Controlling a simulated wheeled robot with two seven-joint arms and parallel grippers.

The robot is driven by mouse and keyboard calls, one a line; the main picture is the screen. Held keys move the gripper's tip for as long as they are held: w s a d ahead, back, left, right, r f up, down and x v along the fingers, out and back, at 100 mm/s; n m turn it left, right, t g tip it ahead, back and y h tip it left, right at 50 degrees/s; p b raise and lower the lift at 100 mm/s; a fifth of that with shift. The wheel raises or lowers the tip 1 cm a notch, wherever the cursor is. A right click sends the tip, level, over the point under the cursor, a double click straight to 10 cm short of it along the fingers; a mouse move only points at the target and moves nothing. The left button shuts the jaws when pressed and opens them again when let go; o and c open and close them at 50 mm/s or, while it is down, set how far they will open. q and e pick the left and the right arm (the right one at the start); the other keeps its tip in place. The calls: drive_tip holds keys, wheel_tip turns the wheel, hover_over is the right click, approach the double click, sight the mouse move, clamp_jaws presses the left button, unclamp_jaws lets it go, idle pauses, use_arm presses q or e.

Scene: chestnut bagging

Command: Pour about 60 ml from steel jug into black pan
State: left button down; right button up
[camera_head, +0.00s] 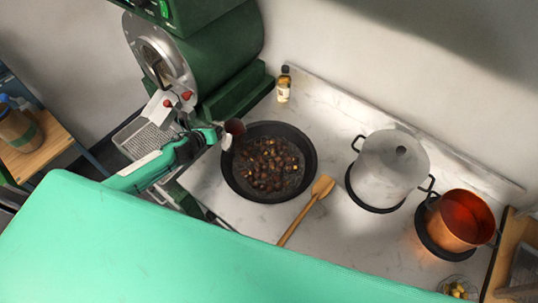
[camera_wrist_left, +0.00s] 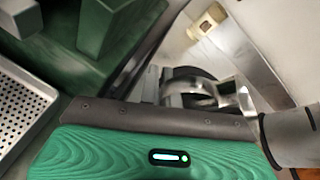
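The black pan (camera_head: 311,177) sits on the pale counter in the head view, with chestnuts in a thin, glossy layer. My left gripper (camera_head: 222,139) is at the pan's left edge. My right gripper is not in view.
A green roasting machine (camera_head: 225,50) stands behind the left gripper. A small bottle (camera_head: 284,85) is behind the pan. A wooden spoon (camera_head: 307,208) lies just right of the pan. A lidded steel pot (camera_head: 390,165) and a copper pot (camera_head: 462,220) stand farther right.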

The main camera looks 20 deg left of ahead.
sight(229, 128)
use_arm(q)
drive_tip(key=shift+d+r+m+y+p, duration=0.5)
drive_tip(key=shift+d+m+p, duration=0.15)
drive_tip(key=shift+m+p, duration=0.05)
drive_tip(key=shift+d+r+m+p, duration=0.1)
drive_tip(key=shift+d+m+p, duration=0.25)
drive_tip(key=shift+d+m, duration=0.1)
drive_tip(key=shift+s+d+f+m+y+b, duration=0.1)
drive_tip(key=shift+d+f+m+y+b, duration=0.4)
drive_tip(key=shift+d+f+y, duration=0.3)
drive_tip(key=shift+d+r+m, duration=0.35)
drive_tip(key=shift+m, duration=0.1)
drive_tip(key=shift+d+y, duration=0.15)
drive_tip(key=shift+y, duration=0.25)
drive_tip(key=shift+d+r+m+p, duration=0.15)
drive_tip(key=shift+r+m+p, duration=0.25)
drive_tip(key=shift+r+p, duration=0.15)
drive_tip(key=shift+d+r+m+y, duration=0.15)
drive_tip(key=shift+r+m+y, duration=0.15)
drive_tip(key=shift+r+y, duration=0.1)
drive_tip(key=shift+d+m, duration=0.2)
drive_tip(key=shift+m, duration=0.1)
drive_tip(key=shift+d+m+y, duration=0.25)
drive_tip(key=shift+m+y, duration=0.15)
drive_tip(key=shift+y, duration=0.1)
